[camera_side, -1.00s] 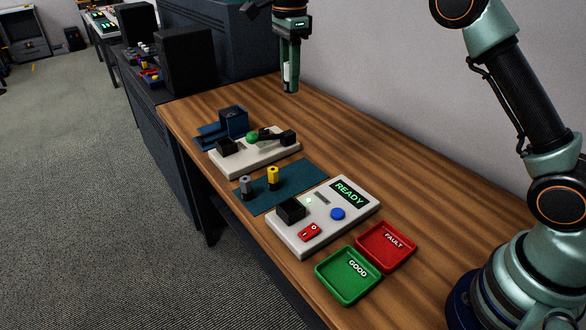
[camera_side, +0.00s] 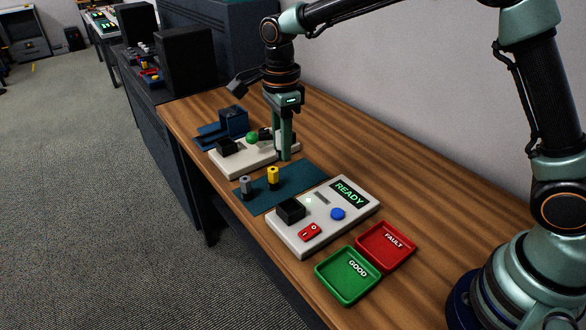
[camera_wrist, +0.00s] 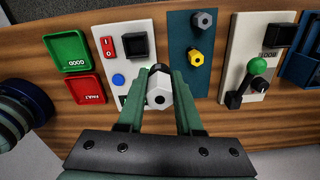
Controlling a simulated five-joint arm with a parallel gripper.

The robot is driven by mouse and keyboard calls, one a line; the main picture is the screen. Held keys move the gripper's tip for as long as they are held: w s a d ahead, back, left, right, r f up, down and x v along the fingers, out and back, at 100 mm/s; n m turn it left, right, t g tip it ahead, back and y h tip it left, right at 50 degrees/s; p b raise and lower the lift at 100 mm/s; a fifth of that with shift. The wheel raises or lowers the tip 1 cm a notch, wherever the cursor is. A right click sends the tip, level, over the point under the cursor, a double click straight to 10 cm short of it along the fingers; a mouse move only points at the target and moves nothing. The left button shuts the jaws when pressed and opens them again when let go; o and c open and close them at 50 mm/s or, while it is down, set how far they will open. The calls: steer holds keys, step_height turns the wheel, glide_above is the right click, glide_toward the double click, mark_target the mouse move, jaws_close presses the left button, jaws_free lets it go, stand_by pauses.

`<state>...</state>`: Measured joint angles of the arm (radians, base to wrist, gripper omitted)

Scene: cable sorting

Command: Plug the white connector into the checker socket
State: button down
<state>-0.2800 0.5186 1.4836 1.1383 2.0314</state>
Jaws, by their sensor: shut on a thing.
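The white connector (camera_wrist: 160,97) is a hexagonal piece with a dark hole in its end, held between the fingers of my gripper (camera_wrist: 160,80) in the wrist view. In the side view my gripper (camera_side: 283,156) hangs pointing down, close to the right end of the green-knob fixture, and mostly hides the connector. The checker (camera_side: 325,214) is a white box with a lit READY display, a blue button and a red switch. Its black socket block (camera_side: 290,209) stands at its left; the block also shows in the wrist view (camera_wrist: 137,40). The connector is apart from it.
A teal mat (camera_side: 300,187) carries a grey connector (camera_side: 246,186) and a yellow connector (camera_side: 273,177). Behind it is the white fixture (camera_side: 238,165) with a green knob. Green GOOD (camera_side: 347,292) and red FAULT (camera_side: 386,262) trays lie in front. The wood at right is clear.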

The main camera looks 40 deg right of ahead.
steer(key=shift+s+a+f, duration=0.25)
steer(key=shift+s+f, duration=0.55)
steer(key=shift+f, duration=0.3)
steer(key=shift+s+a+f, duration=0.3)
steer(key=shift+s+f, duration=0.45)
steer(key=shift+f, duration=0.35)
steer(key=shift+s+a+f, duration=0.25)
steer(key=shift+s+f, duration=0.55)
steer(key=shift+f, duration=0.3)
steer(key=shift+f, duration=0.45)
steer(key=shift+f, duration=0.3)
steer(key=shift+f, duration=0.9)
steer(key=shift+c, duration=0.6)
jaws_free()
steer(key=shift+s+f, duration=0.1)
